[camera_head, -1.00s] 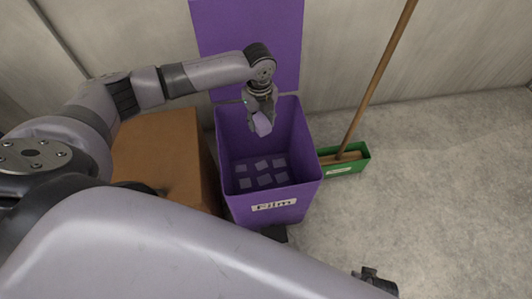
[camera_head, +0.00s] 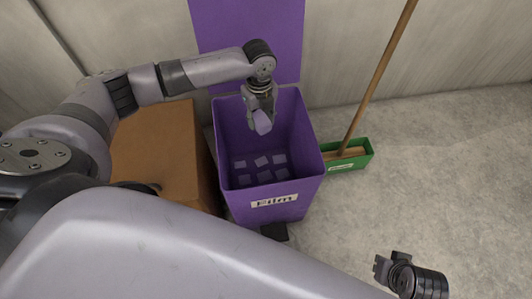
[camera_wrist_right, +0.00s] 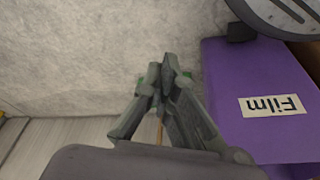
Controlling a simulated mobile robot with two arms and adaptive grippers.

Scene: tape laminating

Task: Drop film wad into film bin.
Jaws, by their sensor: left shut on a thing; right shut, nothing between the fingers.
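The film wad (camera_head: 263,122) is a small pale purple lump. The bin also shows in the right wrist view (camera_wrist_right: 230,80). My right gripper (camera_wrist_right: 168,75) is shut and empty, outside the bin; part of its arm shows at the lower right of the head view.
A brown box (camera_head: 165,155) stands left of the bin. A green dustpan (camera_head: 345,160) with a wooden-handled broom (camera_head: 375,80) stands to its right by the wall. The grey floor (camera_head: 460,190) at the right is clear.

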